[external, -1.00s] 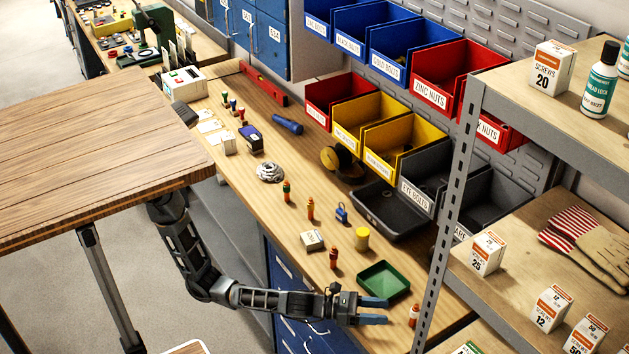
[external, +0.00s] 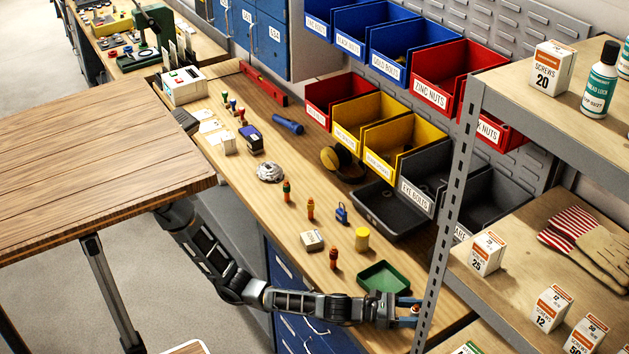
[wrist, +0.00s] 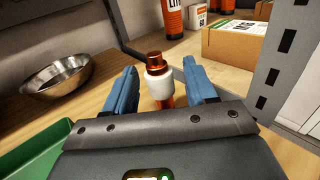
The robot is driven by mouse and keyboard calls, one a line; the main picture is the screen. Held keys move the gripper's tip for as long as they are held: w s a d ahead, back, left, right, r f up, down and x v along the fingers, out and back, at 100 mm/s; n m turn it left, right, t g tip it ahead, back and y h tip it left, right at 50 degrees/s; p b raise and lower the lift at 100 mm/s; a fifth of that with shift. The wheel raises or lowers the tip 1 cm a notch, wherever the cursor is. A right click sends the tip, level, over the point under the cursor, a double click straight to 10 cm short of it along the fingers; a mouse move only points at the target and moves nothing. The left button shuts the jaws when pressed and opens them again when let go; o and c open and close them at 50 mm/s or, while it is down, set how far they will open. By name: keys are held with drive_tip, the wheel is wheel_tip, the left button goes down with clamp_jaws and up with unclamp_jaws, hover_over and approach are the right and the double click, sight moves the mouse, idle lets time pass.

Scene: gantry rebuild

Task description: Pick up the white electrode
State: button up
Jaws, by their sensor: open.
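The white electrode (external: 415,309) is a small upright copper-orange piece with a white band, near the right end of the workbench. In the wrist view the electrode (wrist: 159,84) stands between the two blue fingers of my gripper (wrist: 161,78), with a gap showing on each side. In the external view my gripper (external: 414,310) is open and low over the bench, its fingers either side of the electrode. The electrode's lower end is hidden behind the gripper body in the wrist view.
A green tray (external: 384,277) lies just behind my gripper. Other banded electrodes stand farther left, including a red one (external: 334,257). A grey shelf post (external: 447,190) rises close to the right. A metal bowl (wrist: 58,80) shows in the wrist view.

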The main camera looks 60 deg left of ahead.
drive_tip(key=shift+c, duration=0.3)
clamp_jaws()
idle(0.3)
